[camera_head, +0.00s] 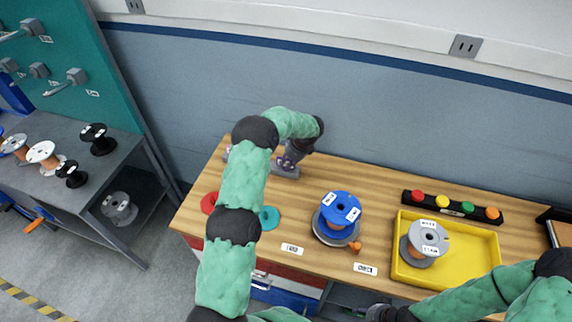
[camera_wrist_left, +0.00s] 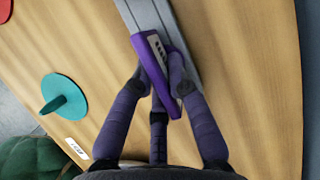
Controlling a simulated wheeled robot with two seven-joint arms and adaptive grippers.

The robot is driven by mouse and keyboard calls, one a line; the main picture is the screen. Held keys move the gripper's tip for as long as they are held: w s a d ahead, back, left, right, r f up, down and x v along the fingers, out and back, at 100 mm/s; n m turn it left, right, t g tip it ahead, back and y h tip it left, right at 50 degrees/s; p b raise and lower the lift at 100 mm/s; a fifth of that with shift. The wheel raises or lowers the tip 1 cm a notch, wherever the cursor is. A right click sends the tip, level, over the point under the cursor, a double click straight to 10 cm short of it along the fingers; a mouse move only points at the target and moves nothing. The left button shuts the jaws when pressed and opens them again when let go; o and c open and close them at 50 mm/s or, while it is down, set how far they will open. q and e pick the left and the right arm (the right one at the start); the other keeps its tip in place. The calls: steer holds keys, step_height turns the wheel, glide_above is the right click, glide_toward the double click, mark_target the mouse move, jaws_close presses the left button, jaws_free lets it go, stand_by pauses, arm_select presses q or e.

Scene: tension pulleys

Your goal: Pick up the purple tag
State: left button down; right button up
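The purple tag (camera_wrist_left: 152,68) shows in the left wrist view as a narrow purple piece with a pale, marked face. It lies over a grey metal rail (camera_wrist_left: 147,14) on the wooden bench. My left gripper (camera_wrist_left: 160,75) has its purple fingers on both sides of the tag, very close to it or touching. I cannot tell whether they press on it. In the head view my left gripper (camera_head: 290,161) is at the grey rail near the bench's back edge, and the tag is hard to make out. My right gripper (camera_head: 378,312) is partly seen at the bottom edge.
A blue spool (camera_head: 341,207) stands mid-bench. A grey spool (camera_head: 427,240) sits in a yellow tray (camera_head: 480,240). Behind it is a black strip (camera_head: 453,206) with coloured knobs. Red (camera_head: 209,203) and teal (camera_head: 269,217) discs lie near my left arm. A wall is behind the bench.

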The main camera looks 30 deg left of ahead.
arm_select(q)
steer(key=shift+r, duration=0.1)
stand_by(0.3)
steer(key=shift+r, duration=0.45)
step_height(320, 180, up, 2)
steer(key=shift+w+r+p, duration=0.1)
steer(key=shift+r+p, duration=0.1)
steer(key=shift+p, duration=0.25)
steer(key=s+d+r+p, duration=0.2)
steer(key=s+d+r, duration=0.5)
steer(key=s, duration=0.5)
step_height(320, 180, up, 3)
steer(key=shift+s+f, duration=0.15)
steer(key=shift+f, duration=0.05)
